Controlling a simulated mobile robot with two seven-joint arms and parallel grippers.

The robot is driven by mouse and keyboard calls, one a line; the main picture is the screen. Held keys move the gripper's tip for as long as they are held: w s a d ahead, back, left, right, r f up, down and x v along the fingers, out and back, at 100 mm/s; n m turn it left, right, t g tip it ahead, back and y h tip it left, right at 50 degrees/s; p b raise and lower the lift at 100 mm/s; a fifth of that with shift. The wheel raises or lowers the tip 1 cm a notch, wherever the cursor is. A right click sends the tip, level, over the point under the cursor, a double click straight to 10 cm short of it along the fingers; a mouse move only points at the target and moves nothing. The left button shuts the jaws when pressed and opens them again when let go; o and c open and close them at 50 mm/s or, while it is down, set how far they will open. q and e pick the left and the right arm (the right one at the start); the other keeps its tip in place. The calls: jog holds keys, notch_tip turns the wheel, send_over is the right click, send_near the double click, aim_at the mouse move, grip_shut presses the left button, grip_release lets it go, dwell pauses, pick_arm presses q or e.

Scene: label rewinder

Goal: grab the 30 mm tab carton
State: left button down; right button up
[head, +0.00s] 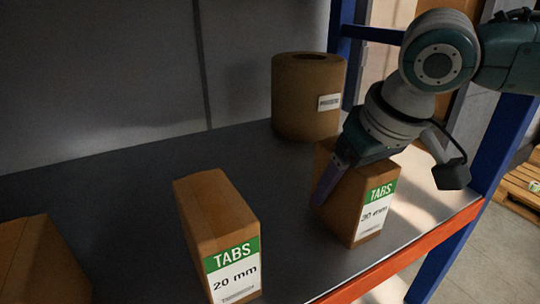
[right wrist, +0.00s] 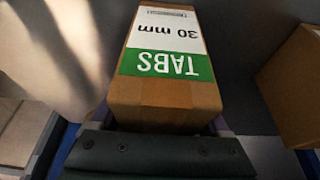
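The 30 mm tab carton (head: 371,212) is a brown box with a green and white label. It stands on the grey shelf near its front right edge. My right gripper (head: 343,183) reaches down over it, with one purple finger along its left side; the other finger is hidden behind the carton. In the right wrist view the carton (right wrist: 165,92) lies between the two fingers (right wrist: 163,118), which show close at both sides. Whether they press on it cannot be told. My left gripper is not in view.
A 20 mm tab carton (head: 216,225) stands to the left, with clear shelf between. Another brown box (head: 38,262) is at the lower left. A brown roll (head: 306,97) stands behind. A blue post (head: 490,165) and orange shelf edge (head: 410,256) are at the right.

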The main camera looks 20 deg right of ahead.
jog(key=c, duration=1.2)
grip_shut()
jog(key=shift+r, duration=0.1)
